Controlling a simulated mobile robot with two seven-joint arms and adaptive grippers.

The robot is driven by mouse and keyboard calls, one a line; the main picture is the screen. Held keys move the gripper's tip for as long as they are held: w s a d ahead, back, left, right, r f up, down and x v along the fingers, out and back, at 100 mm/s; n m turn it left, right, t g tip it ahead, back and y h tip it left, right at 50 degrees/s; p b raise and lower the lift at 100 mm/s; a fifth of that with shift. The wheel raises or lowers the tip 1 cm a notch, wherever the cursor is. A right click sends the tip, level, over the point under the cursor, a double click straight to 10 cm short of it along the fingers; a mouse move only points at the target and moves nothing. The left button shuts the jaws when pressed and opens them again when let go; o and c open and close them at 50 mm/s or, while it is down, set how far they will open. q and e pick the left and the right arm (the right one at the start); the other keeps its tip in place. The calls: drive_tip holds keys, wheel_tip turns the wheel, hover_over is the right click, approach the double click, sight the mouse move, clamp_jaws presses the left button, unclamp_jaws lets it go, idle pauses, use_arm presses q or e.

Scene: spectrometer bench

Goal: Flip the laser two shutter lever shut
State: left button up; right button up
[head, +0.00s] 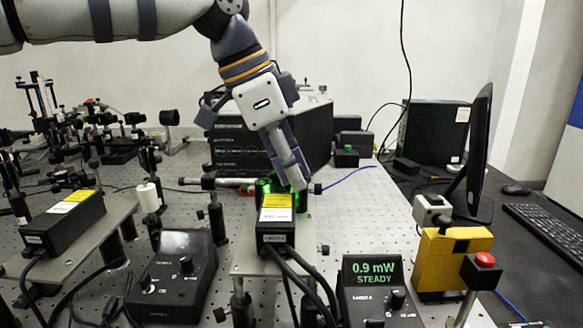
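The middle laser (274,236), a black box with a yellow and white label, sits on a raised metal plate and appears to be laser two. Green light glows at its far end. The shutter lever cannot be made out; my gripper partly covers that end. My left gripper (301,186) reaches down from above, its fingertips just right of the glowing end. Its fingers look close together with nothing visible between them; contact with the lever cannot be told. A control box (370,293) at the front reads "0.9 mW STEADY" in green. My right gripper is out of view.
Another black laser (66,222) stands on a plate at the left. A second control box (172,278) with a dark display lies between. A yellow box (452,262) and a red button (485,259) stand at the right. Posts and cables crowd the perforated bench.

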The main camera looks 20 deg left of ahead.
use_arm(q)
clamp_jaws()
drive_tip(key=shift+s+a+t+h, duration=0.1)
drive_tip(key=shift+a+t+h, duration=0.2)
drive_tip(key=shift+a+h, duration=0.5)
drive_tip(key=shift+d, duration=0.3)
drive_tip(key=o, duration=0.6)
unclamp_jaws()
drive_tip(key=shift+c, duration=0.2)
drive_tip(key=v, duration=1.2)
drive_tip(key=shift+a, duration=0.2)
